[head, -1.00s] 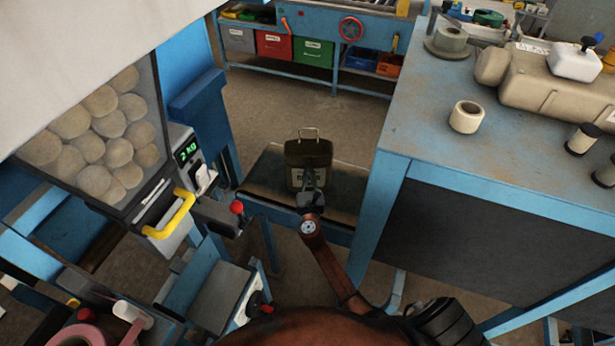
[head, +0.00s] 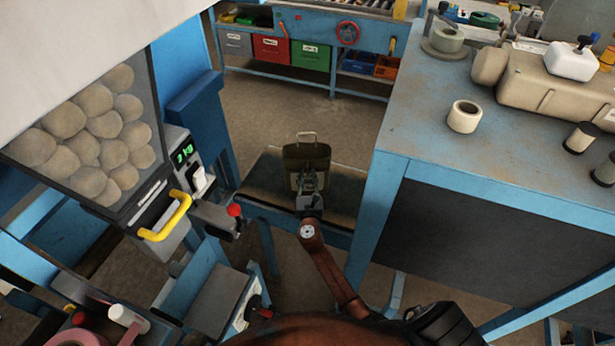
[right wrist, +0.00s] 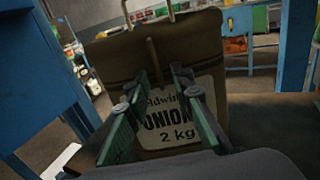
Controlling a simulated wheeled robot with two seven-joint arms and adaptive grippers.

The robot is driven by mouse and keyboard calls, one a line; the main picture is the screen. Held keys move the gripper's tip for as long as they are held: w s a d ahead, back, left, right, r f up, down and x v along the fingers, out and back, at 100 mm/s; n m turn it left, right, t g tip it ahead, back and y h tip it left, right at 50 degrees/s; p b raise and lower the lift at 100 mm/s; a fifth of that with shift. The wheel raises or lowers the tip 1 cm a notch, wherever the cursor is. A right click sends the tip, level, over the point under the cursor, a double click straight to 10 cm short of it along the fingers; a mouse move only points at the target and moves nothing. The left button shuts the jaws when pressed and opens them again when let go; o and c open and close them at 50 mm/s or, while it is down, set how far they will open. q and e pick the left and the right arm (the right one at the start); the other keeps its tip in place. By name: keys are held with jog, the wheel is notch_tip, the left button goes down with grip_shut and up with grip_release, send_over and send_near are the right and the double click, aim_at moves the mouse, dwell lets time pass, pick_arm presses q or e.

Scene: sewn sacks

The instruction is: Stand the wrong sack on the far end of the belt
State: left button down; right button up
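A dark olive-brown sack (head: 307,153) with a tan loop handle on top stands upright on the dark belt (head: 262,182). In the right wrist view the sack (right wrist: 190,45) fills the middle, with a pale label reading "ONION 2 kg", partly covered by my fingers. My right gripper (head: 308,178) is at the near face of the sack; in the right wrist view its fingers (right wrist: 160,80) are apart, with the label and a thin upright strip on the sack showing between them. Whether the fingertips touch the sack is unclear. My left gripper is not in view.
A blue-framed bench (head: 420,130) stands close right of the belt, carrying tape rolls and a beige tank. On the left is a hopper of round produce with a yellow handle (head: 165,220) and a "2 kg" display. Floor beyond the belt is clear up to the coloured bins.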

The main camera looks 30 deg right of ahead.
jog(key=v, duration=1.2)
jog(key=shift+r, duration=0.2)
